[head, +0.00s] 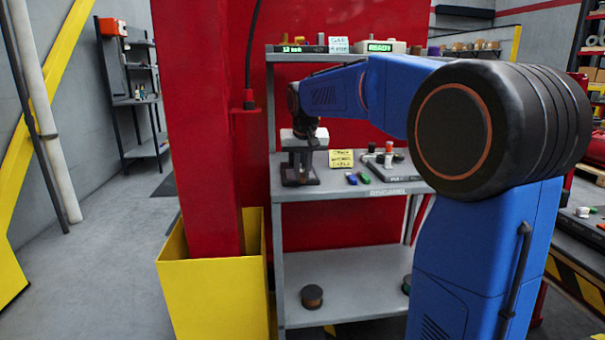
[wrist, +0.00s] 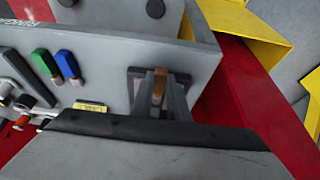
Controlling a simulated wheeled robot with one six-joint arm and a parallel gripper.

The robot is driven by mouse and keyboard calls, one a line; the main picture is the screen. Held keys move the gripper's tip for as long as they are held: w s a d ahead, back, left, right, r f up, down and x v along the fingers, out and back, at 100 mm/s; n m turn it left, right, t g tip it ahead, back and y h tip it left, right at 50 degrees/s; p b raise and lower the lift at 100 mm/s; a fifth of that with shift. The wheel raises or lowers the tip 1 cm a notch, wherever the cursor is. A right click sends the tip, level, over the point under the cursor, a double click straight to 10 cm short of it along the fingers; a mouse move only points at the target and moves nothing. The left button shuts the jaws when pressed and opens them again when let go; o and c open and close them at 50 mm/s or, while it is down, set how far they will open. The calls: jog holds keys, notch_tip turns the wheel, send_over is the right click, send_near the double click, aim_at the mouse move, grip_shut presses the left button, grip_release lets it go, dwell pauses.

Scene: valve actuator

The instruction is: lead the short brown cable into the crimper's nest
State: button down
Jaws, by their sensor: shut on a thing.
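In the wrist view my gripper (wrist: 160,98) reaches down from its wide grey body, with its grey fingers shut on the short brown cable (wrist: 158,82). The cable's brown end shows between the fingertips. The dark base of the crimper (wrist: 135,87) lies directly behind and below the fingers. In the head view my gripper (head: 302,160) points down over the crimper (head: 299,183) at the left end of the shelf. The nest is mostly hidden by the fingers, so I cannot tell whether the cable is inside it or above it.
A green connector (head: 351,178) and a blue one (head: 364,177) lie right of the crimper, before a yellow note (head: 341,159). An upper shelf (head: 330,57) runs overhead. A red column (head: 200,120) with a yellow guard (head: 215,295) stands close at left.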

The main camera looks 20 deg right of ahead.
jog(key=shift+w+d, duration=0.25)
jog(key=shift+w, duration=0.6)
jog(key=c, duration=1.6)
grip_release()
jog(key=v, duration=1.7)
jog(key=shift+r, duration=0.25)
jog(key=shift+c, duration=0.7)
